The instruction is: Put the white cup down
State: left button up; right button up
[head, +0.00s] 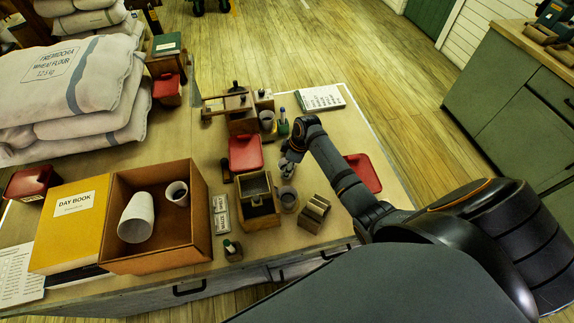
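A small white cup (177,193) lies in the open brown box on the left, beside a larger white cylinder (136,218) that leans in the same box. My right gripper (288,167) reaches in from the right and points down over the middle of the table, above a small grey cup (288,198). Something small and greyish shows at its fingertips; I cannot tell whether it is a held thing or the fingers themselves. The gripper is away from the brown box (157,258). My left gripper is not in view.
Flour sacks (72,80) fill the back left. Bare tabletop shows toward the back right.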

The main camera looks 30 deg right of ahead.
jog(key=o, duration=0.4)
jog(key=shift+o, duration=0.2)
jog(key=shift+r, duration=0.25)
jog(key=v, duration=1.1)
jog(key=shift+r, duration=0.4)
